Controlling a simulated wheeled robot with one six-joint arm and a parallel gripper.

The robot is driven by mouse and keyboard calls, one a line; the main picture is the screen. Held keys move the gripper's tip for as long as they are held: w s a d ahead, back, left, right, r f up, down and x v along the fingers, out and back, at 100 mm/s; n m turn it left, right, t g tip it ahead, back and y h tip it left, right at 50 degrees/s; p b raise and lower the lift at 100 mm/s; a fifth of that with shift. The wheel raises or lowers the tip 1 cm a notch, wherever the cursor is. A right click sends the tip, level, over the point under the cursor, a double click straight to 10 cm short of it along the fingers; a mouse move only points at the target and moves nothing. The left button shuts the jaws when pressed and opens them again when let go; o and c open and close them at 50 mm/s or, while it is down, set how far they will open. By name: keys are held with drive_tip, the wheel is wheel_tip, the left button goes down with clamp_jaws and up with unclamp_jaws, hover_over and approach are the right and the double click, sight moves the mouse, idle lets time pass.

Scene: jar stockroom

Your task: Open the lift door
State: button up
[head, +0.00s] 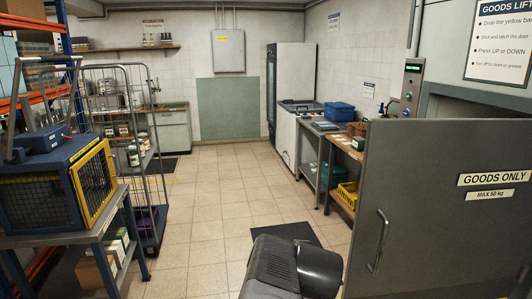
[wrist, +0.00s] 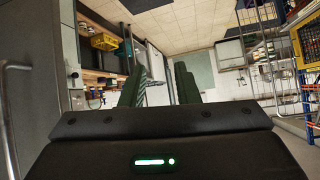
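The grey lift door (head: 450,200), labelled GOODS ONLY and MAX 50 kg, fills the right of the head view. It stands open, swung out from the lift front, and its free edge is at the left. Its upright bar handle (head: 378,240) is near that edge. The wrist picture is upside down; a metal bar, apparently this handle (wrist: 8,120), shows at its left edge, to the side of my fingers. My gripper (wrist: 158,85) is open, with nothing between its green fingers. In the head view only my dark arm shows at the bottom; the fingertips are hidden.
The control panel (head: 410,88) with a green light is on the wall beside the lift. A workbench with a yellow crate (head: 347,195) stands behind the door. A wire trolley (head: 145,150) and a blue cage box (head: 50,185) stand left.

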drive_tip(key=shift+w+a+r, duration=0.1)
drive_tip(key=shift+w+a, duration=0.05)
drive_tip(key=shift+a, duration=1.05)
drive_tip(key=shift+a, duration=0.1)
